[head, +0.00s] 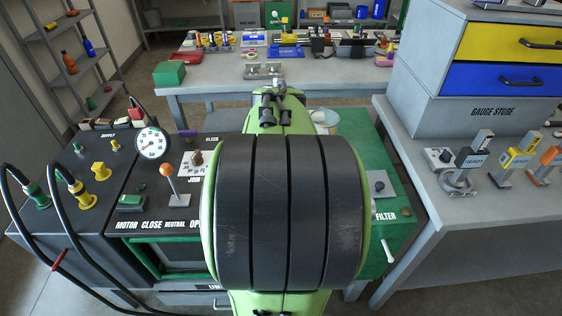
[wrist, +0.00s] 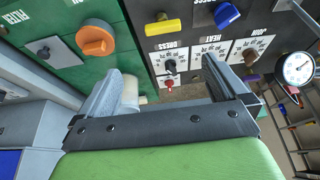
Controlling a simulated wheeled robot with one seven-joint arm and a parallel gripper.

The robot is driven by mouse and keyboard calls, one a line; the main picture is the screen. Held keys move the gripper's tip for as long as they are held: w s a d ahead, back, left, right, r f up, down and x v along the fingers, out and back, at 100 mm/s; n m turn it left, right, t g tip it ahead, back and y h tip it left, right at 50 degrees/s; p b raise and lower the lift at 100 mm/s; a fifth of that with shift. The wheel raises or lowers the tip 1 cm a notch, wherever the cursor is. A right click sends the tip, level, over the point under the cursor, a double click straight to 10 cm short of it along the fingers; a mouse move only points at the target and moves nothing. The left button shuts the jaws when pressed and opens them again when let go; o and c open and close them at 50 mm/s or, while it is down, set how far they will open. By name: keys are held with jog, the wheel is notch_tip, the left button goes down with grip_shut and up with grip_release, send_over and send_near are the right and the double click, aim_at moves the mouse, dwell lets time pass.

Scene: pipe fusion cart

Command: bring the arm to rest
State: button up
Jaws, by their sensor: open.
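My arm is green with broad dark bands and fills the middle of the head view, in front of the cart (head: 125,165). In the wrist view my gripper (wrist: 161,72) is open, with its two grey fingers wide apart. I see nothing held between them. The cart's panel shows upside down beyond the fingers, with an orange knob (wrist: 95,40), a red-tipped knob (wrist: 169,83) and a black knob (wrist: 169,64). A white cylinder (wrist: 131,90) shows beside the left finger. I cannot tell whether they touch. In the head view my arm hides the middle of the cart.
A round gauge (head: 152,144) and an orange-topped lever (head: 168,172) stand on the cart's left part. Black hoses (head: 35,233) loop at far left. A grey bench (head: 467,222) with clamps stands close on the right. A cluttered table (head: 215,92) stands behind.

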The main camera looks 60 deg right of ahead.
dwell(0.4)
jog(key=w+a+r+n+t+y+p, duration=0.1)
jog(key=w+a+r+n+p, duration=0.2)
jog(key=a, duration=0.4)
jog(key=w+a+r+n+t+y+p, duration=0.1)
jog(key=w+a+r+n, duration=0.1)
jog(key=w+a+r, duration=0.35)
jog(key=s+a+r+n+t+y+p, duration=0.1)
jog(key=s+a+n+p, duration=0.1)
jog(key=a, duration=0.6)
jog(key=s+a+r+n+y+p, duration=0.1)
jog(key=s+a+n, duration=0.3)
jog(key=a, duration=0.5)
jog(key=shift+s+a+r+n+t+p, duration=0.2)
jog(key=shift+s+r+n+t+p, duration=0.15)
jog(key=shift+r+n+p, duration=0.4)
